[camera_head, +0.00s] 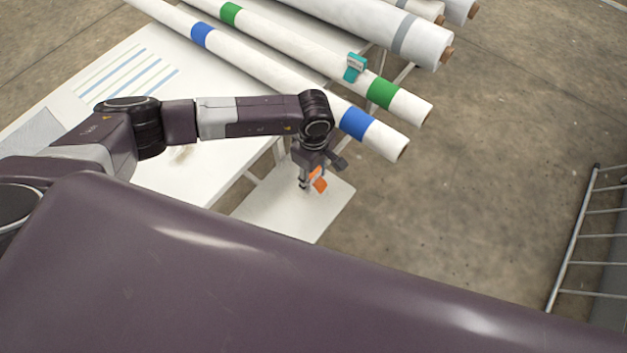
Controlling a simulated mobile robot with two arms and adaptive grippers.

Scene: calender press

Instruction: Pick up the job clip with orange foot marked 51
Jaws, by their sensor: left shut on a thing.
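The job clip with the orange foot (319,181) is at my left gripper (309,181), over the small white shelf beside the table. My left gripper points down and is shut on the clip. The orange part shows at the right of the fingers; the rest of the clip is hidden by the gripper. The number on it is too small to read. I cannot tell whether the clip touches the shelf. My right gripper is not in view.
The small white shelf (290,215) is otherwise bare. White rolls with blue bands (356,124) and green bands (381,93) lie close behind my left arm. A teal clip (355,67) sits on the green-banded roll. A metal rack (577,240) stands at right; floor between is clear.

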